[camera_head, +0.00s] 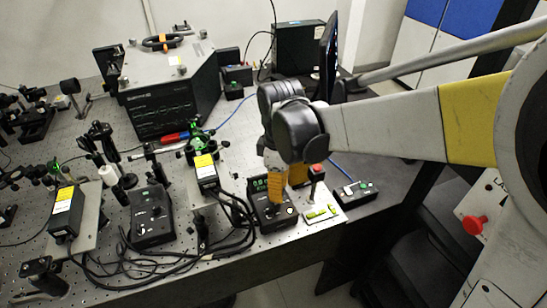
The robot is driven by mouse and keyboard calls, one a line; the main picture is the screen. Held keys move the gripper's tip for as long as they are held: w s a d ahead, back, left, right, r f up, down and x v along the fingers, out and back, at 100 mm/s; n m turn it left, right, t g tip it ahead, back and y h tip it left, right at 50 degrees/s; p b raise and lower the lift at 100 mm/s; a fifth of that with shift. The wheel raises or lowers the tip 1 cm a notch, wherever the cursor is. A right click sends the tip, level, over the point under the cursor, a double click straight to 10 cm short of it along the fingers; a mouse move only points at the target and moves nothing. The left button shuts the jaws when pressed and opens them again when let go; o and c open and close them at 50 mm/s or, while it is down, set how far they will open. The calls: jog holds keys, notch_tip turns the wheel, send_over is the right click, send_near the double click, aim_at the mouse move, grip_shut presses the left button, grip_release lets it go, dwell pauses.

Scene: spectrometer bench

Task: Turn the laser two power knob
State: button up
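My gripper (287,188) points down over a black control box (270,216) with a green lit display at the front right of the bench. Its two orange fingers show apart, with a gap between them. The fingers cover part of the box's top, so I cannot tell whether they touch a knob. A second black control box (152,216) with a small knob stands further left. No readable label shows which box belongs to laser two.
Black laser heads with yellow labels (205,170) (63,210) stand on plates. Loose black cables (130,265) lie along the front edge. A small box with a red button (317,171) and a black switch box (355,193) sit right of my gripper. A large instrument (165,100) stands behind.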

jog(key=shift+f, duration=0.45)
grip_shut()
jog(key=m+p, duration=0.1)
jog(key=m, duration=0.2)
jog(key=shift+r, duration=0.15)
jog(key=m, duration=0.2)
jog(key=shift+m+p, duration=0.3)
jog(key=shift+p, duration=0.05)
grip_release()
